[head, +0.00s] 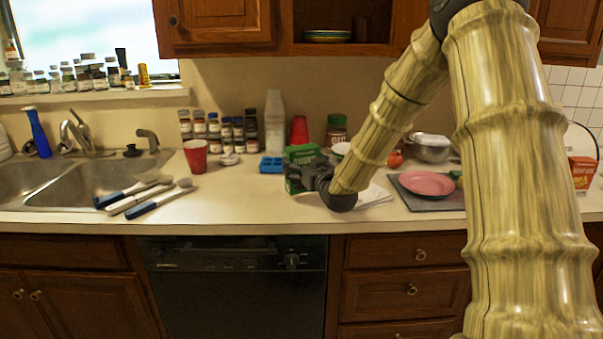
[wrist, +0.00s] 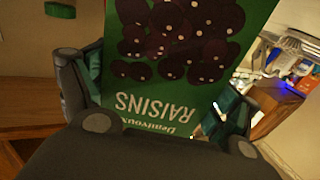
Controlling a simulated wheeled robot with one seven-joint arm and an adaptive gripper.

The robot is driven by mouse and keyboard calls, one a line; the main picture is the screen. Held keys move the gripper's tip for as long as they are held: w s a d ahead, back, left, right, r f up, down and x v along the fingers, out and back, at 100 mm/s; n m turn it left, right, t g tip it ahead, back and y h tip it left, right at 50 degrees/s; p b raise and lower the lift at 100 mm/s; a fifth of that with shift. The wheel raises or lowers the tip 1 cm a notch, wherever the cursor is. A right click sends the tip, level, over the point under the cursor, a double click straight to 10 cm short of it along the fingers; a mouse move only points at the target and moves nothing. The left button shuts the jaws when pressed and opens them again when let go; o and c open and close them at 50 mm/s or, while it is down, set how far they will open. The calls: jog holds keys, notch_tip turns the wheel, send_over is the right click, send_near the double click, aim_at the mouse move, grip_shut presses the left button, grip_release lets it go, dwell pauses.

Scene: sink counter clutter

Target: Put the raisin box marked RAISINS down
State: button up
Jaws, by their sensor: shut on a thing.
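The raisin box (wrist: 160,85) is green with dark raisins pictured on it and the word RAISINS, upside down in the wrist view. In the head view the green box (head: 303,156) is upright at the counter, left of my gripper. My gripper (head: 312,177) is shut on the box, with one finger on each side of it in the wrist view (wrist: 160,105). My gripper hides part of the box's lower right. I cannot tell whether the box's bottom touches the counter.
A blue tray (head: 271,164) is close left of the box. A pink plate (head: 427,183) on a dark board is to the right. Counter left of the box's front is clear.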

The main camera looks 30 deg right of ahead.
jog(key=shift+w+d+f, duration=0.1)
jog(key=shift+w+d, duration=0.05)
jog(key=shift+w, duration=0.3)
jog(key=shift+f, duration=1.65)
jog(key=shift+f, duration=0.15)
jog(key=o, duration=1)
jog(key=shift+c, duration=0.2)
jog(key=shift+s, duration=0.1)
jog(key=s, duration=0.4)
jog(key=s+a, duration=0.1)
jog(key=s, duration=0.3)
jog(key=s+a+b, duration=0.1)
jog(key=s, duration=0.2)
jog(key=shift+s, duration=0.4)
